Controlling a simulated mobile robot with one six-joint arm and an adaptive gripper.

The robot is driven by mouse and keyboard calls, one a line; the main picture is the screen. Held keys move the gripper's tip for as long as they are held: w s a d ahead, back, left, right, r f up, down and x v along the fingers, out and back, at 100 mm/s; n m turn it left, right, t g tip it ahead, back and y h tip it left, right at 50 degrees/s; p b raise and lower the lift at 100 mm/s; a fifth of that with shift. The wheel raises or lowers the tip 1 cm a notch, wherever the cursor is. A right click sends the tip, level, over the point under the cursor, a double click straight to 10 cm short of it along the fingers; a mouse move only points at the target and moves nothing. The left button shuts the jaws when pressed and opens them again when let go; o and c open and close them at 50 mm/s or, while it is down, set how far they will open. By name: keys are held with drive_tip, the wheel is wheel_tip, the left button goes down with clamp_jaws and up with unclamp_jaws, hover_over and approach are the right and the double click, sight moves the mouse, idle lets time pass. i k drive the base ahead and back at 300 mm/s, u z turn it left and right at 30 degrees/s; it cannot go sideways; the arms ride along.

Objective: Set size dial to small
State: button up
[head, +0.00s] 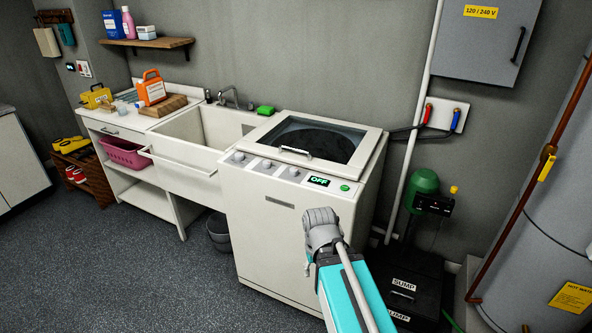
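A white top-loading washer (298,225) stands against the wall with its windowed lid (308,138) shut. Its front panel carries three round dials: a left dial (238,157), a middle dial (265,165) and a right dial (293,172). Their labels and settings are too small to read, so I cannot tell which sets size. A display (318,181) on the panel reads OFF, beside a green button (345,188). My gripper (320,216) is in front of the washer, below the display and apart from the dials. Its fingers cannot be made out.
A white utility sink (190,165) and counter adjoin the washer on the left, with a grey bucket (219,232) below. A black sump box (405,285) and green pump (424,190) stand to the right. The floor at front left is clear.

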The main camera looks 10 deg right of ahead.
sight(294, 171)
drive_tip(key=z, duration=0.1)
drive_tip(key=i, duration=0.95)
drive_tip(key=u, duration=0.05)
